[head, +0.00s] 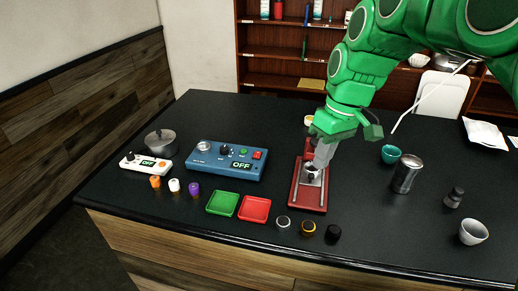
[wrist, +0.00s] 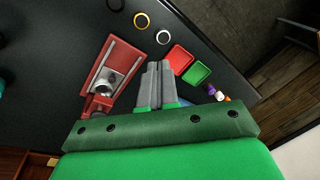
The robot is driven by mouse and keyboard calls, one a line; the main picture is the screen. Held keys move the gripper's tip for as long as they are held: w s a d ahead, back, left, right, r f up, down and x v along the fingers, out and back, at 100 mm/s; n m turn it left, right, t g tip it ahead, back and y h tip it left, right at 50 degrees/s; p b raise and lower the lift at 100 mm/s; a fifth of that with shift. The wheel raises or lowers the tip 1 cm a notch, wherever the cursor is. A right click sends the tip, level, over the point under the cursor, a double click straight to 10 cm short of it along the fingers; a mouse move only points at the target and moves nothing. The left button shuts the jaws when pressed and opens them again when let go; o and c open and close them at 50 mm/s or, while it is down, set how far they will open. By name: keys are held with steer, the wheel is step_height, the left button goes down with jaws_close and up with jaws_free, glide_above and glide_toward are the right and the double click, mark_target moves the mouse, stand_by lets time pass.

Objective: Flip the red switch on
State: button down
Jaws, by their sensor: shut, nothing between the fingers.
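A blue control box (head: 226,162) stands at the left-centre of the black table in the head view. On its top are a small red switch (head: 257,155), a green button (head: 243,152), a black knob (head: 224,150) and a display reading OFF (head: 241,165). My gripper (head: 319,165) is to the right of the box, above the red brewer-like stand, and apart from the switch. In the wrist view its grey fingers (wrist: 157,68) are together with nothing between them.
The red stand (head: 308,200) with a metal part is below my gripper. Green (head: 223,194) and red (head: 268,201) trays lie in front of the blue box. A white device (head: 134,163) also reads OFF, near a pot (head: 161,138). A metal cup (head: 407,174) stands right.

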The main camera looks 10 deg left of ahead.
steer(key=w+a+n+y, duration=0.1)
steer(key=w+a+n, duration=0.1)
steer(key=w+a, duration=0.4)
steer(key=w+a+n, duration=0.3)
steer(key=w+a, duration=0.1)
steer(key=w, duration=0.4)
steer(key=n, duration=0.3)
glide_above(256, 156)
steer(key=w+d, duration=0.1)
steer(key=d, duration=0.3)
step_height(256, 156, down, 5)
steer(key=shift+r, duration=0.1)
steer(key=shift+a, duration=0.1)
steer(key=x, duration=1.2)
steer(key=shift+w+f, duration=0.1)
steer(key=shift+f, duration=0.2)
steer(key=shift+f+t, duration=0.3)
steer(key=shift+f, duration=0.4)
